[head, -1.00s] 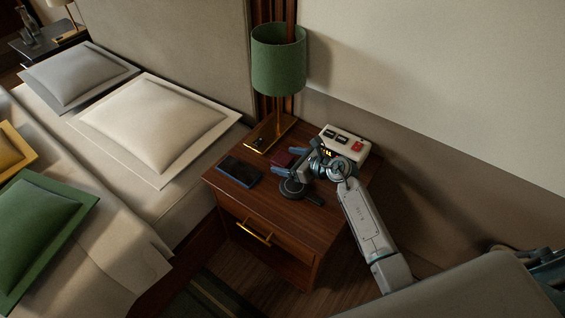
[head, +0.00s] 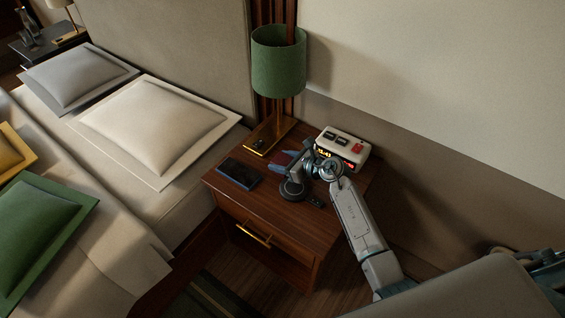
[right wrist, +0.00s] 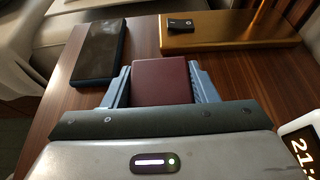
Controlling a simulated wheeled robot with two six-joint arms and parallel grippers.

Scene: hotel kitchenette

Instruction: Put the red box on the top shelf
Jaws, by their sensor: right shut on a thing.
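A small dark red box (right wrist: 162,82), flat like a booklet, lies between the two blue-grey fingers of my right gripper (right wrist: 160,72) in the right wrist view. The fingers are shut on its two sides. In the head view my right gripper (head: 281,161) is low over the wooden nightstand (head: 265,205), and the red box (head: 291,155) is partly hidden by it. I cannot tell whether the box still touches the top. My left gripper is not in view. No shelf is visible in either view.
A dark phone (head: 239,172) lies left of the gripper. A green lamp (head: 278,62) on a brass base (head: 262,142) stands behind it. A cream clock (head: 343,147) is to its right, and a small black item (head: 315,201) lies near the front edge. The bed is at left.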

